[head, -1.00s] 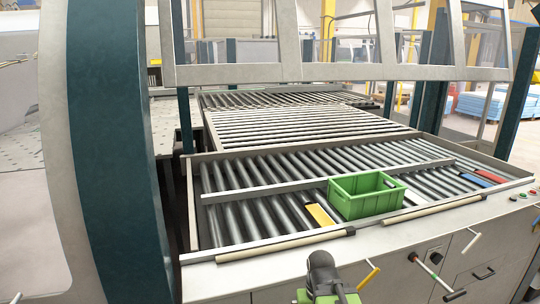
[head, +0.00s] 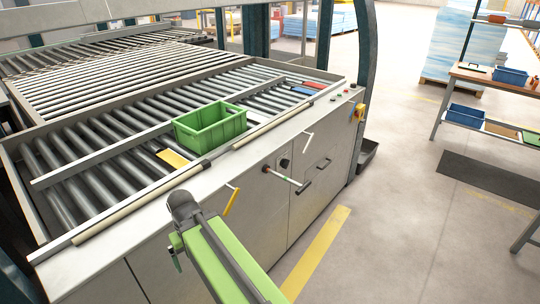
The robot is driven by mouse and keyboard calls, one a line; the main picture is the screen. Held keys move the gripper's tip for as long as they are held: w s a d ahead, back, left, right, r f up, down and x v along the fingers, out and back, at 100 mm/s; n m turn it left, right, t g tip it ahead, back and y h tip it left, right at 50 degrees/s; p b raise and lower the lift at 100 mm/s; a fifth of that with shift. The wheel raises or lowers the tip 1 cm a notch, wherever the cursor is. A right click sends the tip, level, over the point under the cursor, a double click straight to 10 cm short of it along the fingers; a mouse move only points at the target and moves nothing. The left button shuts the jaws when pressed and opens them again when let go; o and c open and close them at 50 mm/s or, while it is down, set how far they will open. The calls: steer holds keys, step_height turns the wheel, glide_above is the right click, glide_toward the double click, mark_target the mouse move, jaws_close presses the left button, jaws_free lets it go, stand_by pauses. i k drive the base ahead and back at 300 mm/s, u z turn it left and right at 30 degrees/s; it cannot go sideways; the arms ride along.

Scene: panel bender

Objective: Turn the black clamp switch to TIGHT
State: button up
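A small black rotary switch (head: 284,163), which looks like the clamp switch, sits on the grey front panel (head: 255,205) of the machine. Its markings and pointer direction are too small to read. My green and dark grey arm comes up from the bottom of the head view. Its dark joint is in front of the machine's left front edge, to the left of the switch and apart from it. My gripper (head: 176,256) seems to be the small green and black part below that joint; its fingers cannot be made out.
A pale lever with a dark red hub (head: 282,175) juts out just below the switch. A yellow handle (head: 231,200), a white handle (head: 308,142) and black pulls (head: 306,188) also stick out. A green crate (head: 210,127) sits on the rollers.

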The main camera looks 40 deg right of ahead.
mark_target(285, 163)
steer(key=u, duration=5.25)
steer(key=i, duration=0.1)
steer(key=z, duration=2.85)
steer(key=k, duration=1.45)
steer(key=z, duration=1.8)
